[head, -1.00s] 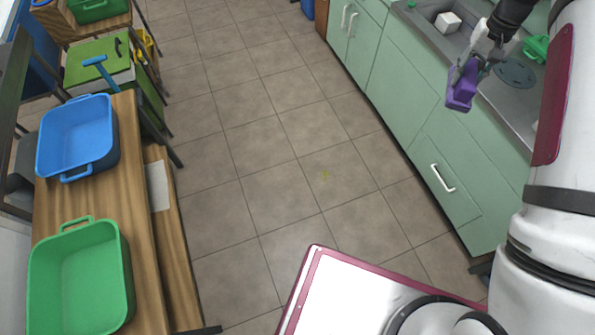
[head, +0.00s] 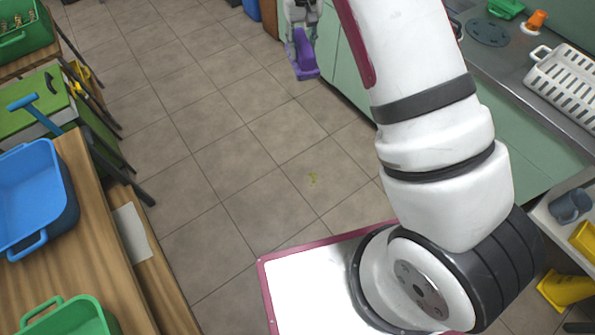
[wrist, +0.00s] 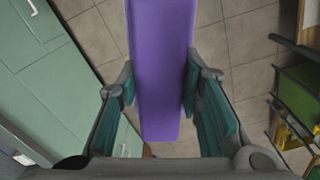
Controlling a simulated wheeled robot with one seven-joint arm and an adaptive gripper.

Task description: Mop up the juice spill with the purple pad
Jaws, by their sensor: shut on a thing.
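The purple pad (head: 304,56) is in my gripper (head: 301,28), held in the air in front of the green cabinets at the top of the head view. In the wrist view my gripper (wrist: 160,88) has its teal-lined fingers on both sides of the purple pad (wrist: 162,65). The pad is apart from the spill, farther off. The spill does not show clearly in the wrist view.
Wooden tables with a blue bin (head: 32,200) and a green bin (head: 65,318) stand on the left. Green cabinets (head: 350,75) with a metal counter (head: 485,60) stand on the right. A yellow wet-floor sign or similar yellow object (head: 565,290) is at the lower right. The tiled floor between is clear.

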